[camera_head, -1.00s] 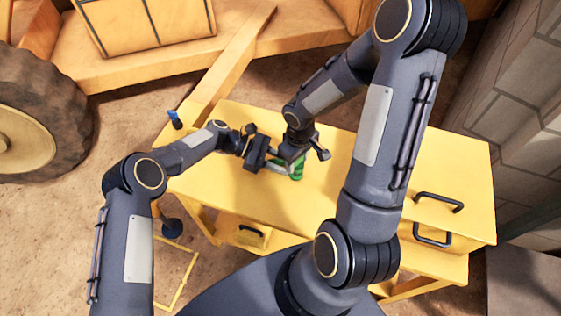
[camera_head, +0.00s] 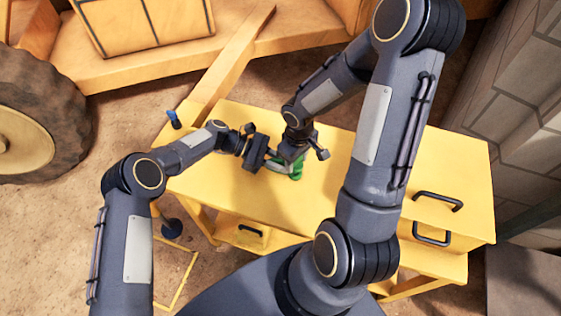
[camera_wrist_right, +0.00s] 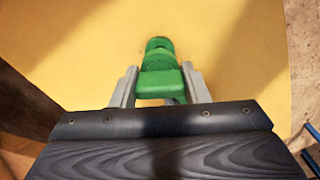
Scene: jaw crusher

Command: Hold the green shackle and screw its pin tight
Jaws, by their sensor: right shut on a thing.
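The green shackle (camera_head: 296,170) is just above or on the yellow table, mostly hidden under my right gripper (camera_head: 290,160). In the right wrist view the right gripper's (camera_wrist_right: 160,88) two grey fingers stand on either side of a flat green part of the shackle (camera_wrist_right: 160,83) and are shut on it. A rounded green part shows beyond the fingers. I cannot tell pin from body. My left gripper (camera_head: 276,166) reaches in from the left, with its fingers at the shackle's left side. Whether they are closed on it is hidden.
The yellow table (camera_head: 330,200) is clear around the shackle, with black drawer handles (camera_head: 437,201) at its right. A large tyre (camera_head: 40,120) and an orange machine beam (camera_head: 230,65) stand at the left and back. A stone wall (camera_head: 500,110) is at the right.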

